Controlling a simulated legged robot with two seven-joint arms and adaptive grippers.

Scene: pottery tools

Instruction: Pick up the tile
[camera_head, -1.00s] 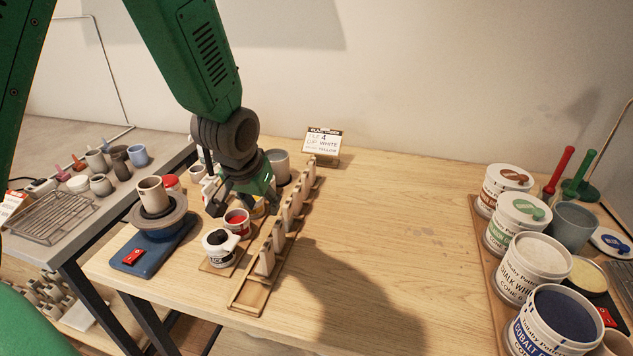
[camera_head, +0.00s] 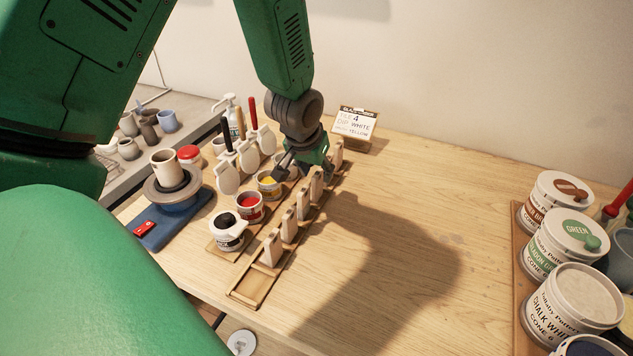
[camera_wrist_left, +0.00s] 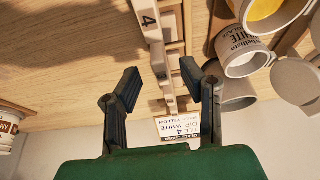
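Several pale upright tiles, one of them (camera_head: 289,225), stand in a row in a slotted wooden rack (camera_head: 247,291). In the left wrist view a tile marked 4 (camera_wrist_left: 149,22) stands in the rack, ahead of the space between my fingers. My left gripper (camera_head: 305,172) is over the far half of the rack and partly hides tiles there. In the left wrist view my left gripper (camera_wrist_left: 160,86) has its fingers spread with nothing held. I cannot tell whether a finger touches a tile. My right gripper is not in view.
A card (camera_head: 355,122) reading tile 4, dip white, stands behind the rack. Paint cups, including a red one (camera_head: 250,206), and hanging dippers (camera_head: 228,178) crowd the rack's left. Glaze buckets (camera_head: 566,235) stand at right. The table between is clear.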

